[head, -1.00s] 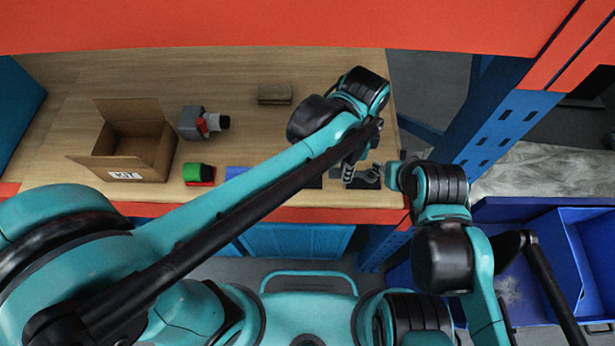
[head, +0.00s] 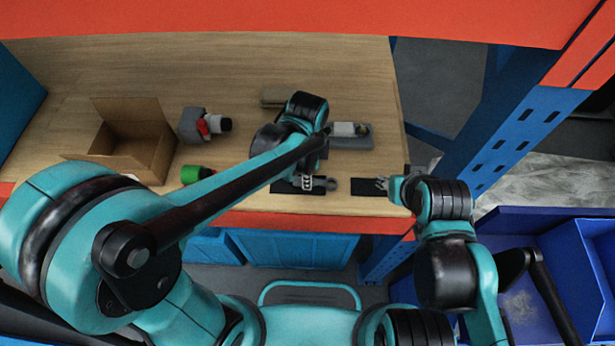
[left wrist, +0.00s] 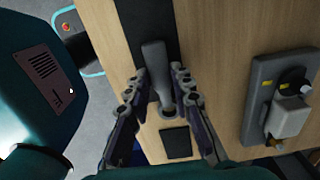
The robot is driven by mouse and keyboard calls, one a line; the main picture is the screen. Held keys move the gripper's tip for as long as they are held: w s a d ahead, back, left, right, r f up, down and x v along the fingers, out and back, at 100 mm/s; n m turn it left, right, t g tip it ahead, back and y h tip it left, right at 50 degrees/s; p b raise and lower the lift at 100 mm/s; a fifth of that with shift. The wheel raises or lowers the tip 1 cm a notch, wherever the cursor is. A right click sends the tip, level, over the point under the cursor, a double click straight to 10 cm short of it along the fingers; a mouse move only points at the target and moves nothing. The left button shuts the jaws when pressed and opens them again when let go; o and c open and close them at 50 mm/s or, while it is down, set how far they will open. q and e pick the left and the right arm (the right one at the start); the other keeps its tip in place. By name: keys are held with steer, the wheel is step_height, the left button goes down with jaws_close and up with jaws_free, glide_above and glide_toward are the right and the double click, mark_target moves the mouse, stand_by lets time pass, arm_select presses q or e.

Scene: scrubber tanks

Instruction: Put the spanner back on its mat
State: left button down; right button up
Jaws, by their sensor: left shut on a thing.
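My left gripper (head: 308,182) is shut on the grey spanner (head: 330,184), over the left black mat (head: 286,187). In the left wrist view the spanner (left wrist: 155,62) lies between the two fingers (left wrist: 160,76). Its handle reaches over the black mat strip (left wrist: 138,12) and its wider end shows against bare wood. I cannot tell whether the spanner touches the mat. My right gripper (head: 384,184) is at the right black mat (head: 368,188); its jaws are too small to read.
A grey device with a white part (head: 350,138) stands behind the mats. An open cardboard box (head: 125,150), a grey and red tool (head: 194,125), a green item (head: 192,174) and a brown block (head: 275,97) are further left. Bare wood lies behind them.

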arm_select(q)
steer(key=shift+r, duration=0.1)
steer(key=c, duration=1.3)
jaws_free()
